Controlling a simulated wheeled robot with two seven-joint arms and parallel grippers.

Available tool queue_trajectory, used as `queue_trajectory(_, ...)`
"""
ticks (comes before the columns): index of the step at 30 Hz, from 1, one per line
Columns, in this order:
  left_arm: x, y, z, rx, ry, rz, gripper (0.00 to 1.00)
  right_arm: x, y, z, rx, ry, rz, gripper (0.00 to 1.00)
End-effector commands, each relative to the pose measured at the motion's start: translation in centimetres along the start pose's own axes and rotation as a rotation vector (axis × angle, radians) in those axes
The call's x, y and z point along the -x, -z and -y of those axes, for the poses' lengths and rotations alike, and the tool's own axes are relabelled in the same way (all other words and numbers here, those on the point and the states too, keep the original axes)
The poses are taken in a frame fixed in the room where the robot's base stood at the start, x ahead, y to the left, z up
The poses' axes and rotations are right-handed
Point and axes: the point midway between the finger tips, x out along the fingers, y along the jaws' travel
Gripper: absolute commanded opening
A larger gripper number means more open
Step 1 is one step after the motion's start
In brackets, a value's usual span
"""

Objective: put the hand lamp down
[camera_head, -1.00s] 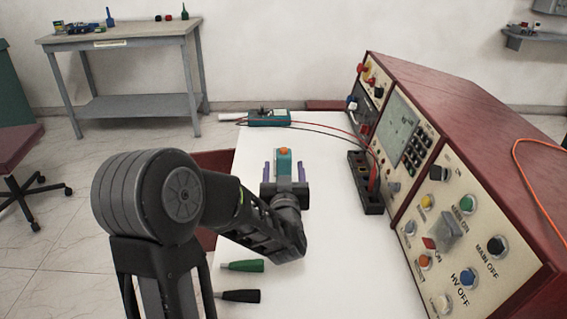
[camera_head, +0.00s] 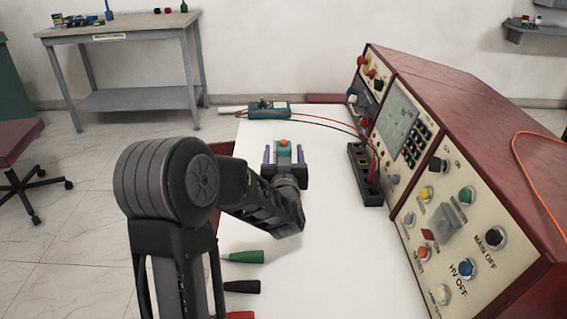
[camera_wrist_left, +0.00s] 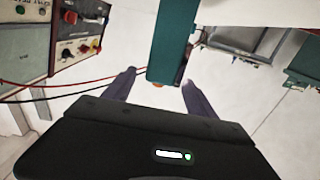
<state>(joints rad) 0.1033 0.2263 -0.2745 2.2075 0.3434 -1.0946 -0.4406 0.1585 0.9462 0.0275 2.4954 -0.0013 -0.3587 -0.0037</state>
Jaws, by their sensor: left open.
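The hand lamp (camera_head: 284,154) is a teal body with an orange button, at the middle of the white table (camera_head: 325,240) in the head view. My left gripper (camera_head: 284,157) is around it, with one purple finger on each side and visible gaps between fingers and lamp. In the left wrist view the teal lamp (camera_wrist_left: 172,45) shows upright in the picture between the two open fingers (camera_wrist_left: 160,88). Whether its base rests on the table cannot be seen clearly. My right gripper is not in view.
A red control console (camera_head: 470,190) borders the table on the right. A black socket block (camera_head: 364,175) stands beside it. A teal multimeter (camera_head: 268,110) with leads lies behind the lamp. Green (camera_head: 246,257) and black (camera_head: 242,287) handles lie at front left. The front middle of the table is clear.

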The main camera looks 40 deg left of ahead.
Motion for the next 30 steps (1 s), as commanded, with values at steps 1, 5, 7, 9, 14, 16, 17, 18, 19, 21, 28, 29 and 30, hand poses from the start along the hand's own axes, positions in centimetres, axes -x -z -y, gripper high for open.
queue_trajectory(1, -0.8, -0.1, 0.0, -0.001, 0.001, 0.001, 0.65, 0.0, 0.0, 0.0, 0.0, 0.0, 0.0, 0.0)
queue_trajectory(5, -2.7, 0.0, 0.0, 0.0, 0.001, 0.0, 0.65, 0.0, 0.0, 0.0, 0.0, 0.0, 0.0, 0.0)
queue_trajectory(7, -3.3, 0.0, 0.0, -0.001, 0.0, 0.0, 0.65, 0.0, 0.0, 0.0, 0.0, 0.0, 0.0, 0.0)
queue_trajectory(9, -3.6, 0.0, 0.0, 0.0, 0.0, 0.0, 0.65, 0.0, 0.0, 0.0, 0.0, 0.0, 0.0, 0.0)
queue_trajectory(14, -3.6, 0.0, 0.0, 0.0, -0.001, 0.0, 0.65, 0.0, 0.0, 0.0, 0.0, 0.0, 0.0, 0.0)
queue_trajectory(16, -3.6, 0.0, -0.1, 0.0, -0.001, 0.0, 0.65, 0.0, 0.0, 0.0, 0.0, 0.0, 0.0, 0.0)
queue_trajectory(17, -3.6, 0.0, -0.1, 0.0, -0.001, 0.0, 0.65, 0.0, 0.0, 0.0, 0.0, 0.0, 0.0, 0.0)
queue_trajectory(18, -3.6, 0.0, -0.1, 0.0, -0.001, 0.0, 0.65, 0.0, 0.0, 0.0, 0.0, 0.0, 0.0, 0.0)
queue_trajectory(19, -3.6, 0.0, -0.1, 0.0, -0.001, 0.0, 0.65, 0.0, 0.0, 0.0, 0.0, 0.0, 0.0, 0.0)
queue_trajectory(21, -3.6, 0.0, -0.1, 0.0, -0.001, 0.0, 0.65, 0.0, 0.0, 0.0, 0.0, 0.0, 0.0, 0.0)
queue_trajectory(28, -3.5, 0.0, -0.1, 0.0, -0.001, 0.0, 0.61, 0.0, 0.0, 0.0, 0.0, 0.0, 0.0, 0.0)
queue_trajectory(29, -3.5, 0.0, -0.1, 0.0, -0.001, 0.0, 0.58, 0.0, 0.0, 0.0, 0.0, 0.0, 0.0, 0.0)
queue_trajectory(30, -3.5, 0.0, -0.1, 0.0, -0.001, 0.0, 0.55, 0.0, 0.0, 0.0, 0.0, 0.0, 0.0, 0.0)
